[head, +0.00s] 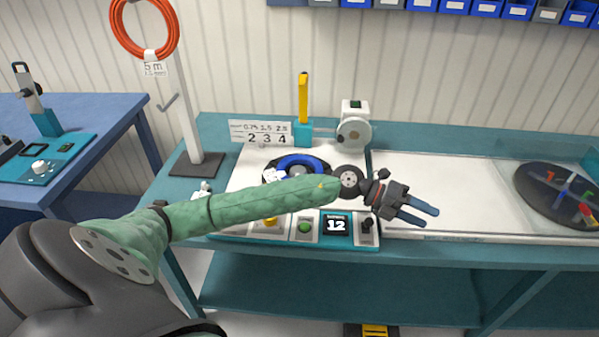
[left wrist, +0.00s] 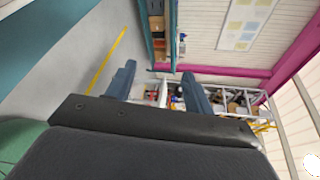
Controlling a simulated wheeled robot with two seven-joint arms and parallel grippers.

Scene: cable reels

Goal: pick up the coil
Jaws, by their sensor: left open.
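An orange coil (head: 117,32) hangs at the upper left on a white post, with a tag reading "5 m" below it. A blue coil (head: 302,160) lies on the winding machine on the bench, partly hidden behind my left arm. My left gripper (head: 430,217) is open and empty over the bench's front part, right of the machine and well away from the orange coil. In the left wrist view its two fingers (left wrist: 159,70) stand apart with nothing between them.
A round dark tray (head: 559,195) with coloured pieces is at the right. A blue table (head: 85,125) stands left. The white bench surface (head: 440,180) is clear.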

